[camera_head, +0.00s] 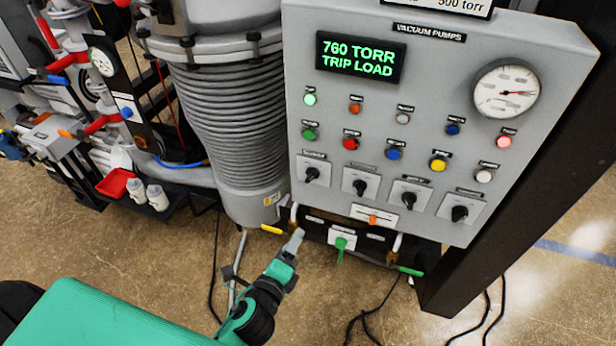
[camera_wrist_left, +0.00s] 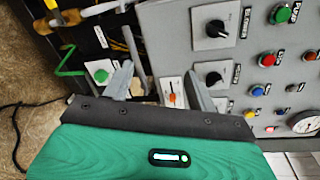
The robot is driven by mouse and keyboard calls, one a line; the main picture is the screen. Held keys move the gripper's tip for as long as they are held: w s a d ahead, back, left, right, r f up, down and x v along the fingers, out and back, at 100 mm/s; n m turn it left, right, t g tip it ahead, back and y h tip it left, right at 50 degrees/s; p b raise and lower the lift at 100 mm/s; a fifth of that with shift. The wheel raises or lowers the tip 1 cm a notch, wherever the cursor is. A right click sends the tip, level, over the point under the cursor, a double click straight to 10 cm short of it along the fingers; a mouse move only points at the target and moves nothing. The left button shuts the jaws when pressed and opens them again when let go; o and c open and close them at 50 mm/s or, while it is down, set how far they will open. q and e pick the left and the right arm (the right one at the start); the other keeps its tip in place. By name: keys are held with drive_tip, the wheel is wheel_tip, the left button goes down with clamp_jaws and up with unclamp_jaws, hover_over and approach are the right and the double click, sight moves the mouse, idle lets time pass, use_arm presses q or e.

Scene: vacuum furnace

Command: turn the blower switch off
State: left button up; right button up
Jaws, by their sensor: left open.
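The grey vacuum pumps panel (camera_head: 430,120) carries a row of black rotary switches along its bottom: the first (camera_head: 312,173), second (camera_head: 361,186), third (camera_head: 409,199) and fourth (camera_head: 460,213) from the left. My right gripper is not in view.
An orange slider (camera_head: 374,219) and a green lever (camera_head: 341,244) sit under the switches. Yellow and green pipe handles flank them. A ribbed grey column (camera_head: 225,125) stands left of the panel. A dark post (camera_head: 470,250) stands at right. Cables lie on the floor.

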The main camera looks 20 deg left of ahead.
use_arm(q)
drive_tip(key=m+t, duration=0.1)
drive_tip(key=t, duration=0.1)
approach(310, 180)
drive_tip(key=s, duration=0.4)
drive_tip(key=w+p, duration=0.1)
drive_tip(key=w, duration=0.3)
drive_tip(key=w+p, duration=0.2)
drive_tip(key=w, duration=0.1)
drive_tip(key=w+p, duration=0.2)
drive_tip(key=w, duration=0.2)
drive_tip(key=shift+w+d+r, duration=0.1)
drive_tip(key=shift+w+r, duration=0.2)
drive_tip(key=shift+w+f, duration=0.15)
drive_tip(key=shift+w, duration=0.7)
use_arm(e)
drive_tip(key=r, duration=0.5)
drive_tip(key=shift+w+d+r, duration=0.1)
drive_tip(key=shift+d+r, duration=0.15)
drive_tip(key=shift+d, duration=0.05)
use_arm(q)
drive_tip(key=c, duration=1)
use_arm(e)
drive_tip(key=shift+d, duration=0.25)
